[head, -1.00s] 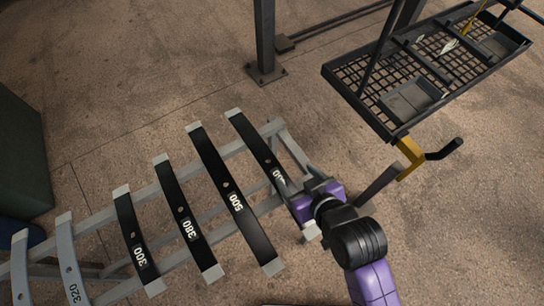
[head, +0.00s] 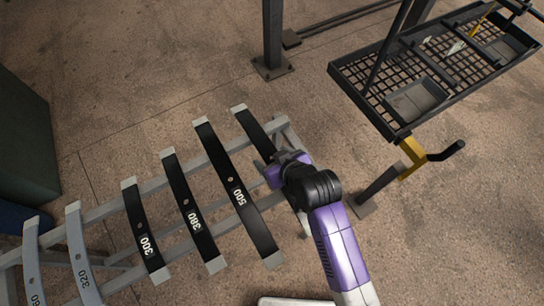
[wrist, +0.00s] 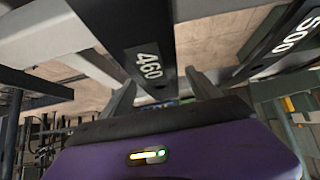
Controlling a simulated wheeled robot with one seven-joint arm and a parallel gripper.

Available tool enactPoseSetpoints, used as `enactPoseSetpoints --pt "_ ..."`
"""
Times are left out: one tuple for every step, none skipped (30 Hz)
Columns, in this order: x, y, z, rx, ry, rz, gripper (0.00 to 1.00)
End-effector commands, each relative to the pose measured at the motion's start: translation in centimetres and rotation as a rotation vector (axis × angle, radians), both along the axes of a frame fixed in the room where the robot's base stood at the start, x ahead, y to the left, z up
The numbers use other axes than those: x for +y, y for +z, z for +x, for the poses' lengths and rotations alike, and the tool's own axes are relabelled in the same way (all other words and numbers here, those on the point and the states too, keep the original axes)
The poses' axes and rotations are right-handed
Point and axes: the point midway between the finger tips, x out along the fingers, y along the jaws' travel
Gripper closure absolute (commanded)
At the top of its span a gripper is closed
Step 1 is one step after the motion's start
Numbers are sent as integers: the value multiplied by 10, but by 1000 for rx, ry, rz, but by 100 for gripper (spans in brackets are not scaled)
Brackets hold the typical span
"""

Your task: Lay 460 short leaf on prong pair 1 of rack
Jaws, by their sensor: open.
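The 460 short leaf (head: 254,131) is a dark strip with a pale end, the rightmost leaf lying across the grey rails (head: 103,210) in the head view. Its near part is hidden behind my gripper (head: 268,168). In the wrist view the leaf (wrist: 125,30) shows its white 460 label. My gripper (wrist: 162,90) is open, with one finger on either side of the leaf's line; I cannot tell whether they touch it. I cannot make out which prongs are pair 1.
The 500 leaf (head: 236,190) lies close to the left, then the 380 (head: 192,212) and 300 leaves (head: 145,230). Grey leaves, one marked 320 (head: 82,252), lie farther left. A black mesh-tray cart (head: 385,118) stands at upper right; a post (head: 272,35) stands behind.

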Motion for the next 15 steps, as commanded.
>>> enactPoseSetpoints --pt "1 -2 2 0 0 0 29" --pt "2 -3 3 -1 0 1 29" --pt "2 -4 3 -1 0 1 29" --pt "2 -4 4 -1 -1 0 29" --pt "2 -4 4 -1 -1 0 29" --pt "2 -4 4 -1 -1 0 29" --pt "2 -4 3 -1 -1 0 29" --pt "2 -4 3 -1 -1 0 29" --pt "2 -4 3 -1 0 1 29" --pt "2 -4 3 -1 0 1 33" --pt "2 -4 3 -1 0 1 39" --pt "2 -4 3 -1 0 1 47" --pt "2 -4 3 -1 0 1 53" --pt "2 -4 3 -1 0 1 59" --pt "2 -4 3 -1 0 1 66"
